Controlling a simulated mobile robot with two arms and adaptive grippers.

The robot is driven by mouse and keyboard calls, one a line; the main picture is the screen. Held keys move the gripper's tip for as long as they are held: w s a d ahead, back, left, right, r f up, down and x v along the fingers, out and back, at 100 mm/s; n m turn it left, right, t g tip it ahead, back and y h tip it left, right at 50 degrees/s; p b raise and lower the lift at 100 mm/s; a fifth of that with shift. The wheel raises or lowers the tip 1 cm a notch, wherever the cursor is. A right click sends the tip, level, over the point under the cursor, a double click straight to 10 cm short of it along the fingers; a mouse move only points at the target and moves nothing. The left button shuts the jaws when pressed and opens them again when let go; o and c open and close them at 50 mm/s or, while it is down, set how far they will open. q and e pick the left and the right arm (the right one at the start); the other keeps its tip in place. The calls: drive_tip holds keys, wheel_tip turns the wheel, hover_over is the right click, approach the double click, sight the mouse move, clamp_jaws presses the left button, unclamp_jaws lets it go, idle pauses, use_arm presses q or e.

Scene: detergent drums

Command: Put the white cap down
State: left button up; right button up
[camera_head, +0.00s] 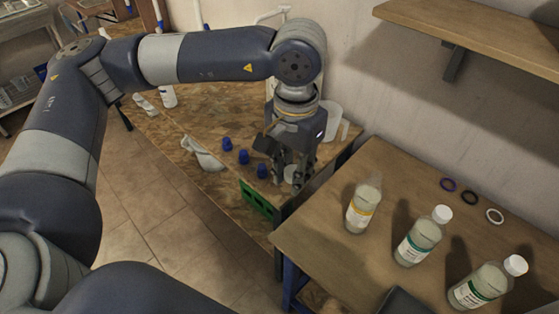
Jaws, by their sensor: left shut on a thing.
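My left gripper (291,179) is shut on the white cap (290,174), at the right end of the far wooden table (185,125). The fingers hide part of the cap. I cannot tell whether the cap touches the tabletop. Two bottles with green labels, a middle one (419,238) and a right one (484,286), wear white caps. My right gripper is not in view.
Several blue caps (244,157) stand left of the gripper, beside a white scoop-like piece (203,155). A white container (331,118) stands behind. A green piece (257,200) is at the table's front edge. Purple, black and white rings (470,198) lie behind the bottles. A shelf (480,30) overhangs.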

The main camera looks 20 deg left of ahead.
use_arm(q)
drive_tip(key=d+r+m, duration=0.3)
drive_tip(key=d+m, duration=0.2)
drive_tip(key=d, duration=0.4)
drive_tip(key=w+d+f+m, duration=0.4)
drive_tip(key=f+m, duration=0.1)
drive_tip(key=s+a+r+n, duration=0.6)
drive_tip(key=a+r+n, duration=0.2)
drive_tip(key=r, duration=0.2)
drive_tip(key=w+d+n, duration=0.5)
drive_tip(key=w+d, duration=0.3)
drive_tip(key=d, duration=0.2)
drive_tip(key=s+a+f, duration=0.3)
drive_tip(key=a+f, duration=0.2)
drive_tip(key=a, duration=0.4)
drive_tip(key=s+a+f, duration=0.3)
drive_tip(key=a+f, duration=0.1)
drive_tip(key=a, duration=0.6)
drive_tip(key=s+f, duration=0.4)
drive_tip(key=f, duration=0.1)
drive_tip(key=shift+f, duration=0.4)
